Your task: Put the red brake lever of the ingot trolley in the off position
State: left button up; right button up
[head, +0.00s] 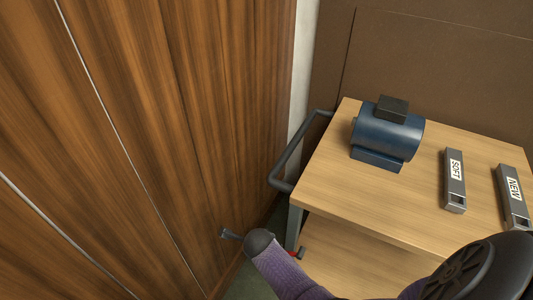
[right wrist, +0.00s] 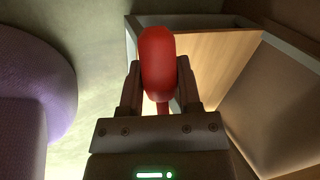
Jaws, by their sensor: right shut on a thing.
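The red brake lever (right wrist: 158,65) stands upright in the right wrist view, its thick rounded red grip between the two fingers of my right gripper (right wrist: 160,88). The gripper is shut on it, and part of the red stem shows below the grip. In the head view a small bit of red (head: 299,253) shows low beside the leg of the ingot trolley (head: 345,215), partly behind my purple-sleeved arm. That arm hides most of the lever area there. I cannot make out the lever's marked positions. My left gripper is not in view.
A blue motor (head: 385,138) and two grey ingots, marked SOFT (head: 454,182) and NEW (head: 513,197), lie on the trolley's top. A grey push handle (head: 287,165) sticks out towards the wood-panelled wall (head: 170,120). A narrow floor gap lies between wall and trolley.

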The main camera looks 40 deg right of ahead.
grip_shut()
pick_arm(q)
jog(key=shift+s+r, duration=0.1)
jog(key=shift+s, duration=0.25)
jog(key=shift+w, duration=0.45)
pick_arm(e)
jog(key=shift+a, duration=0.1)
